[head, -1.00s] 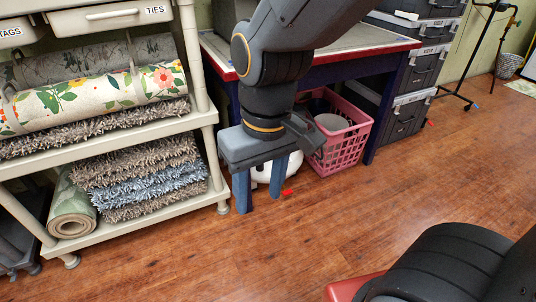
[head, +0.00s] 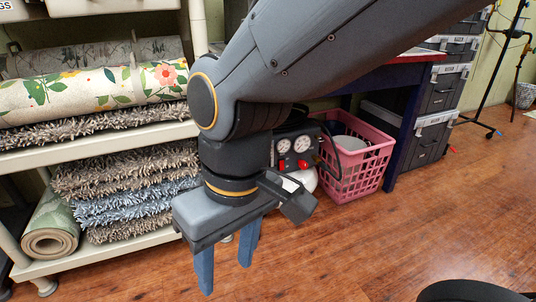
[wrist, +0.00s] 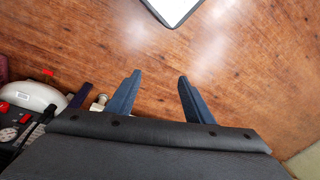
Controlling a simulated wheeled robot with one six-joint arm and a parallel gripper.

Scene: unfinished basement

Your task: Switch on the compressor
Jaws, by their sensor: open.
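The compressor (head: 297,150) stands on the floor under the table, partly hidden behind my arm in the head view. Its dark panel has two round gauges and red parts, with a white tank below. In the wrist view the compressor's white tank (wrist: 36,97) and a red part show at the left edge. I cannot tell which red part is the switch. My gripper (head: 225,278) points down in front of the compressor, its two blue fingers apart and empty. The open fingers also show in the wrist view (wrist: 157,92), over bare floor and clear of the compressor.
A pink basket (head: 376,158) stands right of the compressor, beside a table leg (head: 408,135). A shelf (head: 105,248) with rolled and stacked rugs stands at the left. Black cases (head: 435,118) stand at the right.

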